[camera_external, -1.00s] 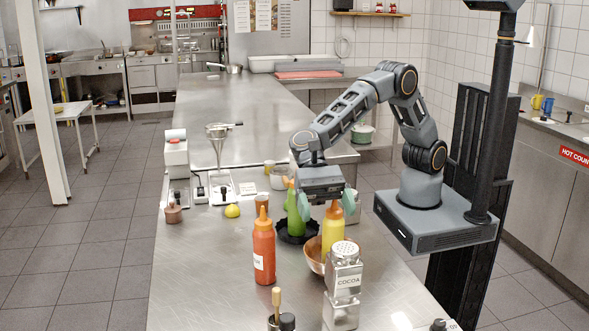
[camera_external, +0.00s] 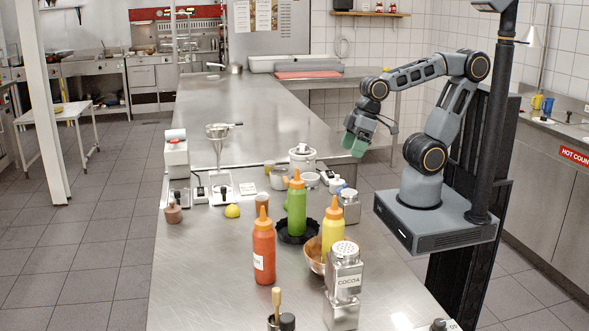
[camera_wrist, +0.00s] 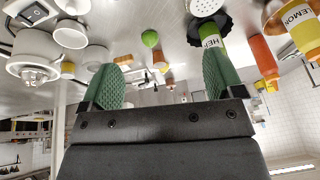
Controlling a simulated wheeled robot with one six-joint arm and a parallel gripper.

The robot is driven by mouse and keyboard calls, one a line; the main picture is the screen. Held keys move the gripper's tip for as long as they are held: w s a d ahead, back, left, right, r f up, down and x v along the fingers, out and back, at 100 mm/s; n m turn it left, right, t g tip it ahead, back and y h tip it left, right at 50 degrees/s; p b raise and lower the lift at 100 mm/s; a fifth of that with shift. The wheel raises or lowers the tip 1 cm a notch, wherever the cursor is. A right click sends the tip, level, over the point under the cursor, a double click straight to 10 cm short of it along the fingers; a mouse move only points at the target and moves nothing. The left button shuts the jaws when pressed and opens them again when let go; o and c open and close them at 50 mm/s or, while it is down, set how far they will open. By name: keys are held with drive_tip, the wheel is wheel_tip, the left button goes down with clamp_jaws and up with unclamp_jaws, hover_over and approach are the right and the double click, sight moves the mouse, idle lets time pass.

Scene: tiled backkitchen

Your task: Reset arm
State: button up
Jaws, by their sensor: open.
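My gripper (camera_external: 355,143) is raised and drawn back to the right side of the steel counter (camera_external: 205,280), near my arm's base. In the wrist view its two green fingers (camera_wrist: 160,80) stand wide apart with nothing between them. The arm is folded, with its elbow high. The green bottle (camera_external: 296,212) stands upright in a black fluted dish (camera_external: 284,238) on the counter, apart from my gripper.
An orange-red bottle (camera_external: 264,252), a yellow bottle (camera_external: 332,230), a wooden bowl (camera_external: 312,262) and a cocoa shaker (camera_external: 344,288) stand at the counter's front. A white appliance (camera_external: 302,157) stands left of my gripper.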

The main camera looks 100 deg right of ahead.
drive_tip(key=shift+s+d+f+n+h, duration=0.25)
drive_tip(key=shift+s+d+n+h, duration=0.15)
drive_tip(key=shift+s+d, duration=0.3)
